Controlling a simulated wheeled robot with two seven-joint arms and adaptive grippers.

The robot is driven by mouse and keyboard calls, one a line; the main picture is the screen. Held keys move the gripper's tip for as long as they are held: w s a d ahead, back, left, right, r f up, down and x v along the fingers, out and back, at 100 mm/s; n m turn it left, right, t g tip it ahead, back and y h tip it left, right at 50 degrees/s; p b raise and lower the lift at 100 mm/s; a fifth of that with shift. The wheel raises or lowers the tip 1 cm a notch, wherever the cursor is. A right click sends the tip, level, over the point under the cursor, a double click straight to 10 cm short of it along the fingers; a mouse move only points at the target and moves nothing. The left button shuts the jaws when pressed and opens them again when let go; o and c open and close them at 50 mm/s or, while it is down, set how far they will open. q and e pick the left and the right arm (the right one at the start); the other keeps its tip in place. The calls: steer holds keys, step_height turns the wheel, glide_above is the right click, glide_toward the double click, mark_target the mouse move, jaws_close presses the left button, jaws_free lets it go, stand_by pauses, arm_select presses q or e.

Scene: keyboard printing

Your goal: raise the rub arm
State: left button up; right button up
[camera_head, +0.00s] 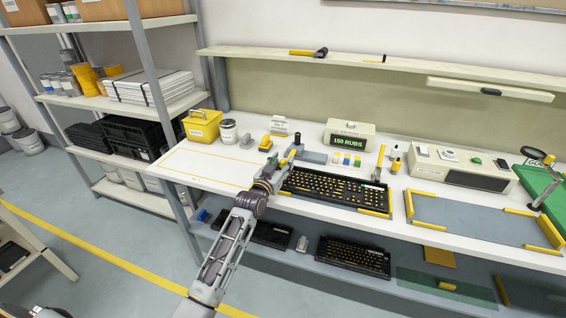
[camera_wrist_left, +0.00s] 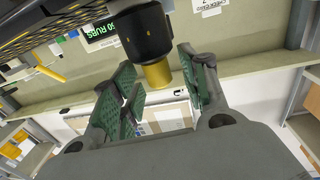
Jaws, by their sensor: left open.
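My left gripper (camera_head: 284,162) reaches over the bench at the left end of a black keyboard with yellow keys (camera_head: 335,190). In the left wrist view the gripper (camera_wrist_left: 160,82) is open, with its green-padded fingers apart. A black cylinder (camera_wrist_left: 147,35) with a yellow tip (camera_wrist_left: 157,75), seemingly part of the rub arm, shows at the opening between the fingers; I cannot tell whether they touch it. In the head view the gripper partly hides the rub device, whose grey part (camera_head: 313,157) shows behind it. A counter box (camera_head: 349,136) reads 150 RUBS. My right gripper is not in view.
A grey mat with yellow edge bars (camera_head: 470,216) lies right of the keyboard. A control box (camera_head: 461,168) stands behind it. Shelving (camera_head: 150,90) borders the left.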

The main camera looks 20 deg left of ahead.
arm_select(q)
steer(key=shift+w+d, duration=0.1)
steer(key=shift+w, duration=0.4)
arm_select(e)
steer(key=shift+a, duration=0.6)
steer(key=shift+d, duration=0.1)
arm_select(q)
steer(key=shift+c, duration=0.2)
steer(key=c, duration=0.5)
jaws_close()
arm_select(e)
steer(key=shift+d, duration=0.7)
